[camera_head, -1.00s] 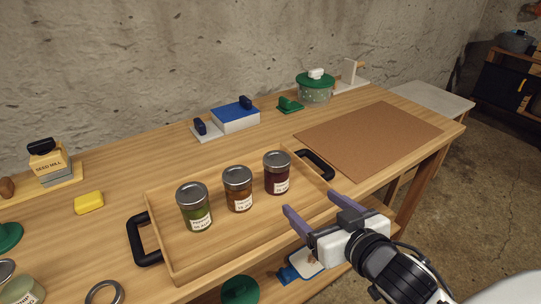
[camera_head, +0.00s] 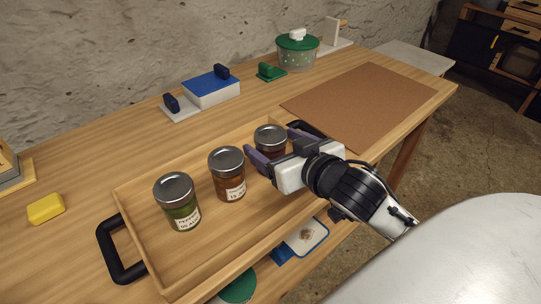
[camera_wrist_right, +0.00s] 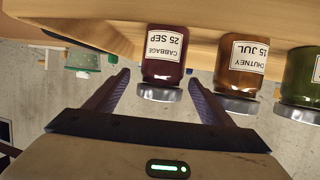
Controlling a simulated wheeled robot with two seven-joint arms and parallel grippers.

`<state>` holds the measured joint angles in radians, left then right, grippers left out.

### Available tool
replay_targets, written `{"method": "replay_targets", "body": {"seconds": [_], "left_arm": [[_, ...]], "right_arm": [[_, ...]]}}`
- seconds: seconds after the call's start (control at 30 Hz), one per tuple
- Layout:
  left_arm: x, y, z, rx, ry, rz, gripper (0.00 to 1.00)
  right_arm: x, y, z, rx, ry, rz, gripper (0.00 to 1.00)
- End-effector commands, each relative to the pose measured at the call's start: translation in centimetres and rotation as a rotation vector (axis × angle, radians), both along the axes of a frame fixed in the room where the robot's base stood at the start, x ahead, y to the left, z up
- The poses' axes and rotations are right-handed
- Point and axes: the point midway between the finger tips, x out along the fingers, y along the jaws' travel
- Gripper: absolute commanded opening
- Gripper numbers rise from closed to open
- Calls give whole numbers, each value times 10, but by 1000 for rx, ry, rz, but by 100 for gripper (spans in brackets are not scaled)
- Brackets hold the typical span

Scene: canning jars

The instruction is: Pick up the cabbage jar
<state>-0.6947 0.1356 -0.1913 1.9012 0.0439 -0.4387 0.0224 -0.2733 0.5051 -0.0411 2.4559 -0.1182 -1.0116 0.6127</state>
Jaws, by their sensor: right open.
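The cabbage jar (camera_head: 269,137), dark red with a metal lid, stands at the right end of the wooden tray (camera_head: 160,262). Its label, reading CABBAGE 25 SEP, shows upside down in the right wrist view (camera_wrist_right: 163,45). My right gripper (camera_head: 270,143) is open, with one purple finger on each side of this jar and no clear contact. The fingers hide the jar's lower part in the head view. In the right wrist view the fingertips (camera_wrist_right: 159,78) flank the jar near its lid. My left gripper is not in view.
A brown chutney jar (camera_head: 228,175) stands just left of my right gripper, and a green jar (camera_head: 178,203) stands farther left. The tray has black handles (camera_head: 116,265). A brown mat (camera_head: 365,98) lies clear at the right. A green-lidded container (camera_head: 297,55) stands behind.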

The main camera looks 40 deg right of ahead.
Motion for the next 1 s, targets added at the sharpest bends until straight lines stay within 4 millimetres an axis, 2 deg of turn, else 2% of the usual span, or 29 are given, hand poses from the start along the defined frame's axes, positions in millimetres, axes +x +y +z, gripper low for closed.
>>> {"method": "replay_targets", "body": {"seconds": [0.23,0.37,0.67,1.0], "left_arm": [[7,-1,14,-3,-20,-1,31],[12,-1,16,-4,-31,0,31],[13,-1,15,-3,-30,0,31],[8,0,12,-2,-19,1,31]], "right_arm": [[32,-3,2,-1,-2,0,76],[47,-5,-5,-1,0,0,76],[52,-5,-8,0,0,1,76],[51,-5,-8,0,0,1,20]]}}
